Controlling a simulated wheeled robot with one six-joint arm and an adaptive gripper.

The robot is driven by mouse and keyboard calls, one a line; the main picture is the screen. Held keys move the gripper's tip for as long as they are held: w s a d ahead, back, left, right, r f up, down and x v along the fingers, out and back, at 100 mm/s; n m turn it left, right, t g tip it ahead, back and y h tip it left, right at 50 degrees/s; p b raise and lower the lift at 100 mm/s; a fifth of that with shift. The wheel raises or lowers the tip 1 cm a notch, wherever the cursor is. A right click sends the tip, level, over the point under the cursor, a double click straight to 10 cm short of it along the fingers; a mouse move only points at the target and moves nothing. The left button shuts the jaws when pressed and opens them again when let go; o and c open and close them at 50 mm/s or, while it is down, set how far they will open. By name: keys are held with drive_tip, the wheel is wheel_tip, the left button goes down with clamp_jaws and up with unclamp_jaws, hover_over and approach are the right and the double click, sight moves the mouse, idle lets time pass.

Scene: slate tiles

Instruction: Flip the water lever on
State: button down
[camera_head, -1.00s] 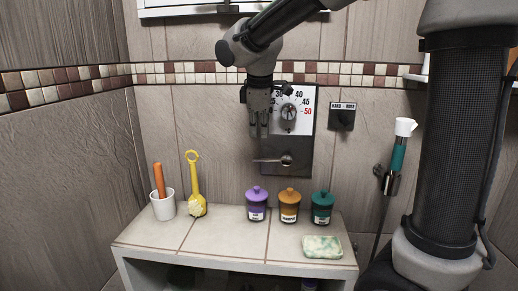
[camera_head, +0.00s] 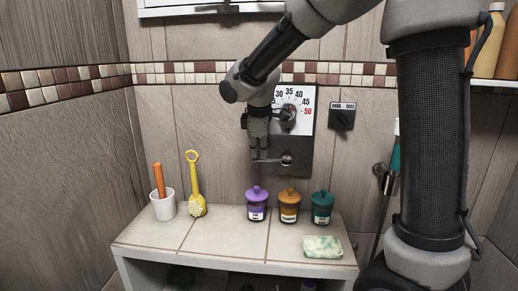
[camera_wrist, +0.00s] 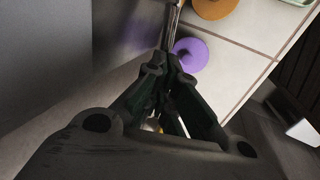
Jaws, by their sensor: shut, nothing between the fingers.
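The water lever (camera_head: 286,160) is a small metal handle on a round hub, on the lower part of the dark wall panel below the temperature dial. Its handle points left and looks about level. My gripper (camera_head: 261,155) is shut and empty, pointing down, with its fingertips at the left end of the handle. I cannot tell whether they touch it. In the wrist view, my gripper (camera_wrist: 163,68) has its fingers together, and a thin metal bar that looks like the lever (camera_wrist: 172,25) shows just beyond the tips.
The temperature dial (camera_head: 287,113) is just right of my gripper. Below, a tiled bench (camera_head: 230,238) holds purple (camera_head: 257,207), orange (camera_head: 289,207) and green (camera_head: 322,209) jars, a sponge (camera_head: 322,247), a yellow brush (camera_head: 195,185) and a white cup (camera_head: 163,207).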

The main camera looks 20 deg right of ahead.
drive_tip(key=shift+f, duration=0.1)
drive_tip(key=shift+a+f+h, duration=0.1)
drive_tip(key=shift+f+h, duration=0.1)
drive_tip(key=shift+h, duration=0.1)
drive_tip(key=shift+f, duration=0.1)
drive_tip(key=shift+w+a+f+n+g+h, duration=0.15)
drive_tip(key=shift+f+g+h, duration=0.1)
drive_tip(key=shift+f+h, duration=0.2)
drive_tip(key=shift+a+f+n+g+h, duration=0.15)
drive_tip(key=shift+f+g+h, duration=0.15)
drive_tip(key=shift+h, duration=0.25)
wheel_tip(320, 180, down, 3)
drive_tip(key=g+h, duration=0.1)
drive_tip(key=h, duration=0.2)
drive_tip(key=shift+n, duration=0.3)
drive_tip(key=f+h, duration=0.2)
drive_tip(key=shift+d+g+h, duration=0.3)
drive_tip(key=shift+d+g, duration=0.05)
drive_tip(key=shift+s+d+f+n+g+h, duration=0.3)
drive_tip(key=shift+f+h, duration=0.2)
drive_tip(key=shift+h, duration=0.3)
drive_tip(key=shift+s+d+f+n+g+h, duration=0.1)
drive_tip(key=shift+d+f+n+g+h, duration=0.15)
drive_tip(key=shift+d+f+h, duration=0.4)
drive_tip(key=shift+a+r, duration=0.1)
drive_tip(key=shift+a, duration=0.15)
drive_tip(key=shift+r, duration=0.1)
